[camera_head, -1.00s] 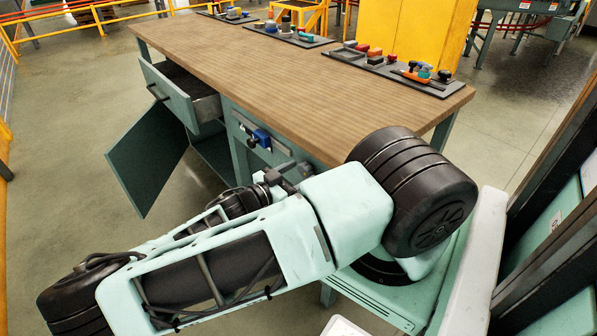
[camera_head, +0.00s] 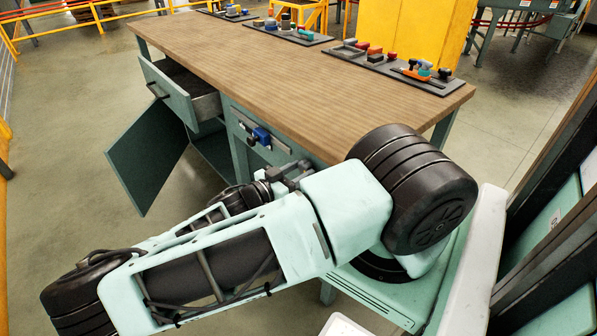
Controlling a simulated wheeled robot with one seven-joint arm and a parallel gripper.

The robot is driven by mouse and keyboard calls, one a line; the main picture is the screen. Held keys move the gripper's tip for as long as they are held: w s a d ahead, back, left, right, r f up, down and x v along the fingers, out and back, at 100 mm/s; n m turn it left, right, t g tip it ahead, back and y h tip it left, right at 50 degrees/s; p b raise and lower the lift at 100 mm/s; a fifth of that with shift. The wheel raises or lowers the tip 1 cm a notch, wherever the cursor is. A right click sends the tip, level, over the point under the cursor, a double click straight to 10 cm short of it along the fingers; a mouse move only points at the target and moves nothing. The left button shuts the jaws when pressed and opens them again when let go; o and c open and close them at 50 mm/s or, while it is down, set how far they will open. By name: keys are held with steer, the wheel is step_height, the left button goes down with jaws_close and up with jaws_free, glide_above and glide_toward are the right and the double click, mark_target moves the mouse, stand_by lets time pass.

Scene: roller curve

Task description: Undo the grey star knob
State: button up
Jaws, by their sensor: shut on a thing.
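My gripper (camera_head: 288,172) is at the front of the teal workbench (camera_head: 232,150), low and below the tabletop's front edge. Only its dark grey body shows past my arm. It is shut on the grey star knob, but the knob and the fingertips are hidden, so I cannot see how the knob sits. A blue clamp-like part (camera_head: 261,135) with a black knob (camera_head: 250,143) is on the bench front, just up and left of my gripper, apart from it.
A drawer (camera_head: 180,98) stands pulled out and a cabinet door (camera_head: 148,168) hangs open at the left. The wooden top (camera_head: 270,75) is mostly bare; trays (camera_head: 385,70) of small parts line its far edge. A yellow cabinet (camera_head: 415,30) stands behind.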

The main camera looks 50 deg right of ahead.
steer(key=n, duration=0.7)
steer(key=shift+w+n+p, duration=0.1)
steer(key=shift+n+p, duration=0.25)
steer(key=shift+n, duration=0.05)
steer(key=n, duration=0.3)
steer(key=shift+n+p, duration=0.3)
steer(key=shift+p, duration=0.05)
steer(key=n+p, duration=0.1)
steer(key=n, duration=0.2)
steer(key=shift+n, duration=0.3)
steer(key=n+p, duration=0.1)
steer(key=n, duration=0.4)
steer(key=shift+d, duration=0.1)
steer(key=n+p, duration=0.1)
steer(key=n, duration=0.4)
steer(key=shift+f+n, duration=0.1)
steer(key=shift+n, duration=0.3)
